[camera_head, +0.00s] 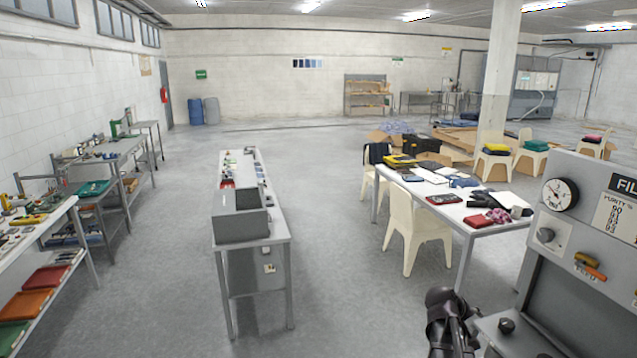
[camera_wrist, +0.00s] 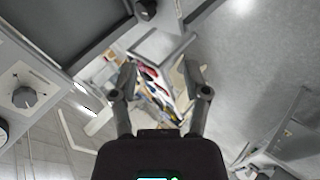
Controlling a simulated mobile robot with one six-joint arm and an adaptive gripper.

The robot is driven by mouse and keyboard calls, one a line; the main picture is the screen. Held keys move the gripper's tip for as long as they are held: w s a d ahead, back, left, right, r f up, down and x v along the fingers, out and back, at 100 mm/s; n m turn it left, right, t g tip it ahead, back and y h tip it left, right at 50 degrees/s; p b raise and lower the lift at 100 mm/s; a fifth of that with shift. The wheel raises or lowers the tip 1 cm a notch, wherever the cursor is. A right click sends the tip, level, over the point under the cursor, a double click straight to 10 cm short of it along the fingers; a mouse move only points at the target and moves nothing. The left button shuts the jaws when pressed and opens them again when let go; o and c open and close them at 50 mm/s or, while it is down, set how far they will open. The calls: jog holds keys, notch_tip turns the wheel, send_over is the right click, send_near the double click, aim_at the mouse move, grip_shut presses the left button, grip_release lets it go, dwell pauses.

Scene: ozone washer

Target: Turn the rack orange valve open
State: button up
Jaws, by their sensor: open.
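The orange valve handle (camera_head: 592,271) sits on the front of the grey rack (camera_head: 565,235) at the right of the head view. It lies slantwise beside a brass-coloured part (camera_head: 588,260). Whether it is open or shut cannot be told. My gripper (camera_wrist: 160,78) is open in the wrist view, with nothing between its fingers. The dark arm end (camera_head: 447,310) shows low in the head view, left of the rack and apart from the valve. The wrist view shows a grey rack panel with a knob (camera_wrist: 25,97) at left, but I cannot make out the orange valve there.
The rack also carries a round gauge (camera_head: 560,194), a grey knob (camera_head: 546,235) and a dark knob (camera_head: 507,325) on its lower ledge. A cluttered white table (camera_head: 480,236) and a cream chair (camera_head: 418,235) stand behind my gripper. Open grey floor (camera_head: 345,300) lies to the left.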

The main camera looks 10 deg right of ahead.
jog(key=s+a+f+g+y+b, duration=0.1)
jog(key=a+f, duration=0.4)
jog(key=a, duration=0.6)
jog(key=s+a+f+g+y+b, duration=0.1)
jog(key=s+a+f+y+b, duration=0.3)
jog(key=a, duration=0.8)
jog(key=s+a+f+n+y+b, duration=0.1)
jog(key=a+f+y+b, duration=0.3)
jog(key=a+f, duration=0.4)
jog(key=s+a+b, duration=0.1)
jog(key=a, duration=0.3)
jog(key=shift+s+a+f+g, duration=0.25)
jog(key=shift+s+g, duration=0.1)
jog(key=shift+g, duration=0.05)
jog(key=shift+d, duration=0.1)
